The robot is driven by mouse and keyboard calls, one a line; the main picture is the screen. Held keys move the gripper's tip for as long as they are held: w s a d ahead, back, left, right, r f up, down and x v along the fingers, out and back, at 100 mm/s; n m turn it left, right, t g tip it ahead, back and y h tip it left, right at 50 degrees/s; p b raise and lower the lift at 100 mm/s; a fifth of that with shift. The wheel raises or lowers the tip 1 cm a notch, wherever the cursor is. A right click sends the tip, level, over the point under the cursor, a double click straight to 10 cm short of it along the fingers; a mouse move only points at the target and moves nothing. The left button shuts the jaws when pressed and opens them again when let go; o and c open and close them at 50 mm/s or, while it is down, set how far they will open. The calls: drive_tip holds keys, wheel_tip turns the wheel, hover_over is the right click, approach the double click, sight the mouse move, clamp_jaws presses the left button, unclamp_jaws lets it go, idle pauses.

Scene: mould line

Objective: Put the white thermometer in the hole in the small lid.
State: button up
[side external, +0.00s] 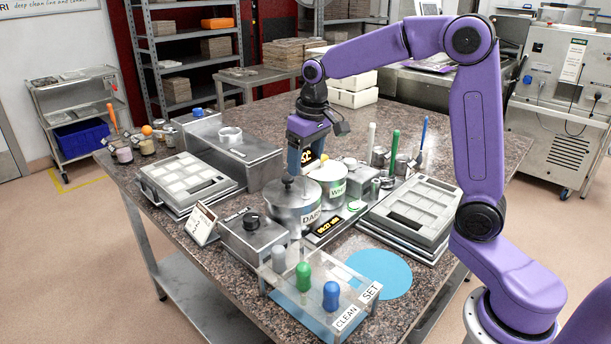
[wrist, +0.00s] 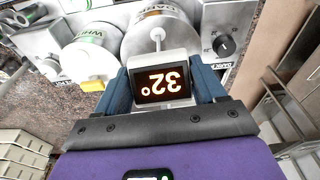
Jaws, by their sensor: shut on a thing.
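My gripper (side external: 308,160) is shut on the white thermometer (wrist: 160,60), whose lit display reads 32°. In the side view its dark display (side external: 307,157) shows between the jaws, above the back of the pots. A thin pale stem with a small round end (wrist: 157,34) shows beyond it in the wrist view, in front of a metal pot. The smaller pot, labelled WHITE (side external: 332,187), has a pale top with a yellow piece (wrist: 95,84) by it. I take its top for the small lid; its hole cannot be made out. The thermometer appears apart from it.
The larger DARK pot (side external: 294,212) has a lid with a black knob (side external: 287,181). A box with a black dial (side external: 252,231), a clear stand with coloured handles (side external: 330,308), mould trays (side external: 425,213) and upright coloured sticks (side external: 394,146) crowd around.

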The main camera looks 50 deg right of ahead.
drive_tip(key=r, duration=0.1)
drive_tip(key=d+r, duration=0.1)
drive_tip(key=r, duration=0.1)
drive_tip(key=shift+w+d+r, duration=0.1)
drive_tip(key=shift+w+r, duration=0.05)
drive_tip(key=w+d+f, duration=0.1)
drive_tip(key=d, duration=1.1)
drive_tip(key=shift+w+d+f+m, duration=0.2)
drive_tip(key=shift+d+f+m, duration=0.1)
drive_tip(key=shift+m, duration=0.1)
drive_tip(key=shift+f, duration=0.1)
idle(1.0)
drive_tip(key=shift+f, duration=3.75)
drive_tip(key=o, duration=1.2)
drive_tip(key=shift+o, duration=0.2)
